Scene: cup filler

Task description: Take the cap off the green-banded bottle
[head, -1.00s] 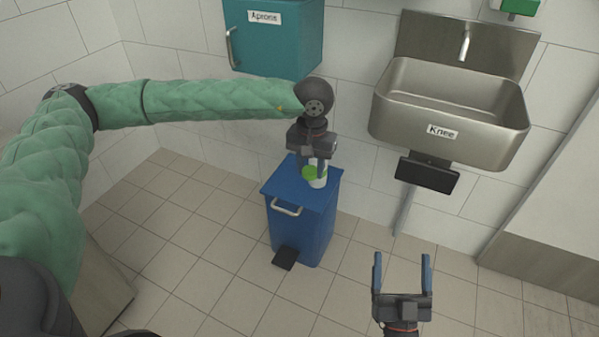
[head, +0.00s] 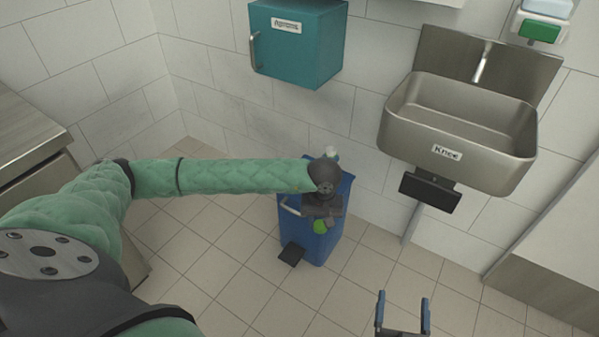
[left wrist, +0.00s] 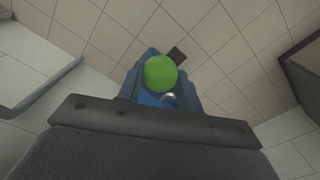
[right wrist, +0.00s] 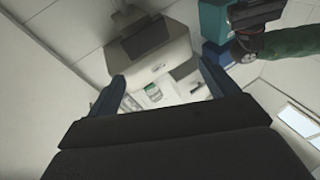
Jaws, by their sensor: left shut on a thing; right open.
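My left gripper (head: 321,212) is over the blue bin and shut on a bright green round piece (head: 320,227). In the left wrist view the green piece (left wrist: 160,74) shows as a disc between the fingers, with the bin behind it. I cannot tell whether it is a cap or the end of a bottle. A small whitish piece (head: 332,152) shows just beyond my left wrist, mostly hidden; I cannot tell whether it is part of a bottle. My right gripper (head: 403,300) is open and empty at the bottom of the head view.
The blue bin (head: 337,235) with a black pedal (head: 291,255) stands below my left gripper. A steel sink (head: 460,130) with a knee plate (head: 430,190) is on the wall to the right. A teal cabinet (head: 297,50) hangs above. A counter (head: 25,135) is at left.

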